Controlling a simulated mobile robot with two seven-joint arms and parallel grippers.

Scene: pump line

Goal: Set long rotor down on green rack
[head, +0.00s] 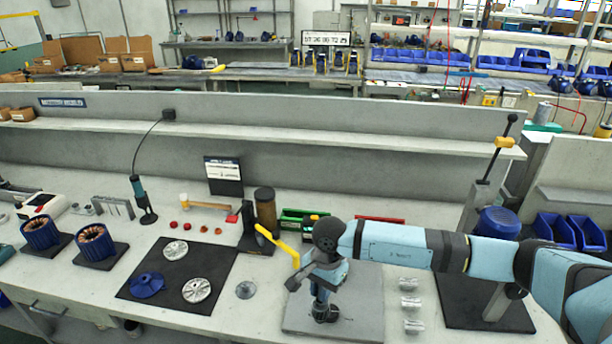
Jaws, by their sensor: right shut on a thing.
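My right gripper (323,304) reaches in from the right and points down over a grey plate (358,318) at the table's front. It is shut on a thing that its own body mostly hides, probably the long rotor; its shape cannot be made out. The green rack (291,217) stands behind the gripper, at the back of the table, partly covered by my arm. My left gripper is not in view.
A black mat (170,262) with discs, a brown cylinder (266,208) and a blue motor (498,222) are also on the table. A red rack (385,219) is behind my arm.

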